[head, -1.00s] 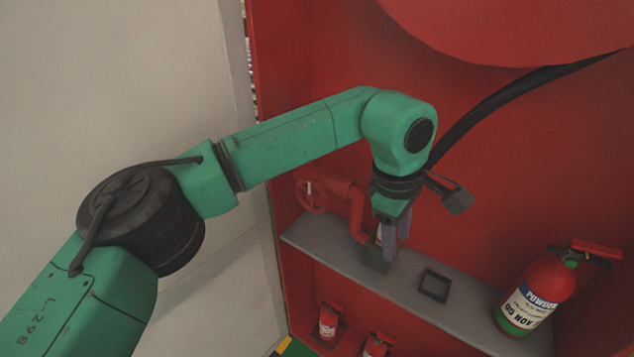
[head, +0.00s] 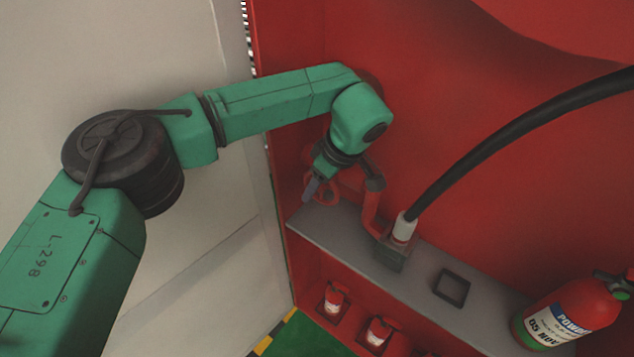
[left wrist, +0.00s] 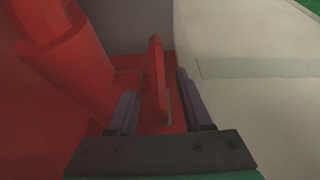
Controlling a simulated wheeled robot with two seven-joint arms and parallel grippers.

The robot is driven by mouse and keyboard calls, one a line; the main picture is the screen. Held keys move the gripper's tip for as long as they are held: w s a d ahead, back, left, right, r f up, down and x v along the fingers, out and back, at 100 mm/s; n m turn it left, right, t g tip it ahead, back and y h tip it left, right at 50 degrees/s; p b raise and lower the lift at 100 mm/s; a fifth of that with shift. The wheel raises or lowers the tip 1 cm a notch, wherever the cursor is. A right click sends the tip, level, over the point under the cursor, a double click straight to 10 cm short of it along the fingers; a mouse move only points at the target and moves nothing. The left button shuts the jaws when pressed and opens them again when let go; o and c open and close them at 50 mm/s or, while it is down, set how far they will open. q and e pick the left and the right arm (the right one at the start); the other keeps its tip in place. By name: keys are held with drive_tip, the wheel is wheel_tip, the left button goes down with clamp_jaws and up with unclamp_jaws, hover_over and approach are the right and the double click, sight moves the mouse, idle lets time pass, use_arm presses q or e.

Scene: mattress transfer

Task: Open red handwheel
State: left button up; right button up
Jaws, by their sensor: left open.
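The red handwheel (head: 328,190) is on a red pipe (head: 371,210) above the left end of the grey shelf, partly hidden by my gripper. In the left wrist view the handwheel (left wrist: 158,75) shows nearly edge-on. My left gripper (head: 312,188) is at the handwheel's left side in the head view. In the left wrist view its two fingers (left wrist: 157,95) are open, one on each side of the wheel's rim, with a visible gap on the right. Whether the left finger touches the wheel is not clear. My right gripper is not in view.
A black hose (head: 500,140) with a white end (head: 404,228) comes down to a holder on the grey shelf (head: 420,265). A square black holder (head: 451,289) and a fire extinguisher (head: 570,318) are to its right. Small extinguishers (head: 378,332) stand below. A pale wall (head: 190,260) borders the left.

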use_arm(q)
drive_tip(key=shift+s+r, duration=0.15)
drive_tip(key=shift+s, duration=0.1)
drive_tip(key=shift+c, duration=0.3)
drive_tip(key=shift+w+d, duration=0.1)
drive_tip(key=shift+w, duration=0.05)
clamp_jaws()
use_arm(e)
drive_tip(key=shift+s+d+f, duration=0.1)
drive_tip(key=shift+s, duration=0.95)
use_arm(q)
drive_tip(key=shift+y, duration=0.3)
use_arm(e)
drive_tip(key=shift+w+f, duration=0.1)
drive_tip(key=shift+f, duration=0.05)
use_arm(q)
drive_tip(key=t+y+b, duration=0.1)
drive_tip(key=t+y, duration=0.1)
drive_tip(key=shift+y+b, duration=0.3)
drive_tip(key=shift+b, duration=0.1)
drive_tip(key=shift+r+t+y+b, duration=0.25)
drive_tip(key=shift+t+y+b, duration=0.5)
drive_tip(key=shift+t+y, duration=0.4)
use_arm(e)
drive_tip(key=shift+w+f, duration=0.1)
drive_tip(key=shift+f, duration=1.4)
use_arm(q)
drive_tip(key=shift+o, duration=0.3)
unclamp_jaws()
